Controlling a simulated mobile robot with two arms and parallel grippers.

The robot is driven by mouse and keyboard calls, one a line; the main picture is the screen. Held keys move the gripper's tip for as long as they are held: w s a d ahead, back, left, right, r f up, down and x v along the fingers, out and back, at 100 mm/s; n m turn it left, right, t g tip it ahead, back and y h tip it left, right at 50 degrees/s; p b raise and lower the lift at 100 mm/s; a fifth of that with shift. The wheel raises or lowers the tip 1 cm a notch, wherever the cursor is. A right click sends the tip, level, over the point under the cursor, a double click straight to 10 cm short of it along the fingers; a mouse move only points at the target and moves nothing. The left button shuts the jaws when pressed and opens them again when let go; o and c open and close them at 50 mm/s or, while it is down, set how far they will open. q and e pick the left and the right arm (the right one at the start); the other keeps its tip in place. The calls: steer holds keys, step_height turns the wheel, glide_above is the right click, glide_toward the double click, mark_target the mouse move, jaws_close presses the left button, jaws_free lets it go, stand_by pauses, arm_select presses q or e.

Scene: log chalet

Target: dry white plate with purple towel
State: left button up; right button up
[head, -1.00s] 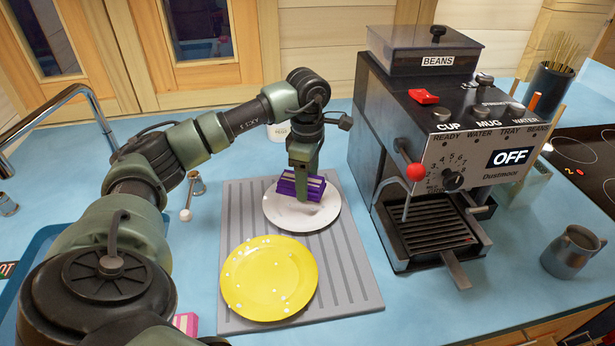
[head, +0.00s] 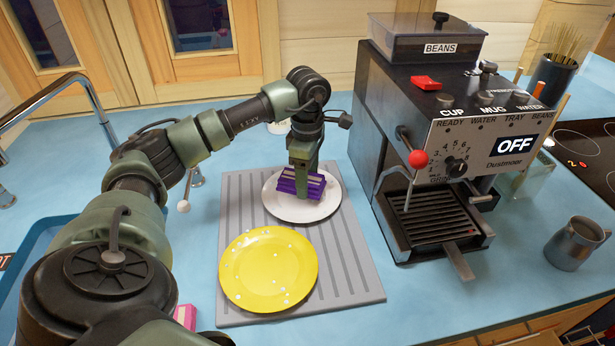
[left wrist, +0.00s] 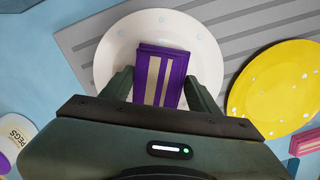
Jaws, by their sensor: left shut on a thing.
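The white plate (head: 325,204) lies on the grey ribbed drying mat, behind the yellow plate. The purple towel (head: 288,183), folded with pale stripes, is at the plate's middle. My left gripper (head: 302,192) points down over the plate and is shut on the towel. In the left wrist view the towel (left wrist: 172,82) sits between the two fingers, over the white plate (left wrist: 117,50), with several small pale drops showing near the plate's rim. The gripper hides the plate's near part there. My right gripper is not in view.
A yellow plate (head: 268,270) with several white drops lies in front on the drying mat (head: 350,285). A coffee machine (head: 450,140) stands close on the right, with a metal jug (head: 576,245) beyond it. A tap (head: 60,90) is at left.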

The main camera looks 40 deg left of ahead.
arm_select(q)
steer(key=shift+f+b, duration=0.65)
steer(key=shift+f, duration=0.35)
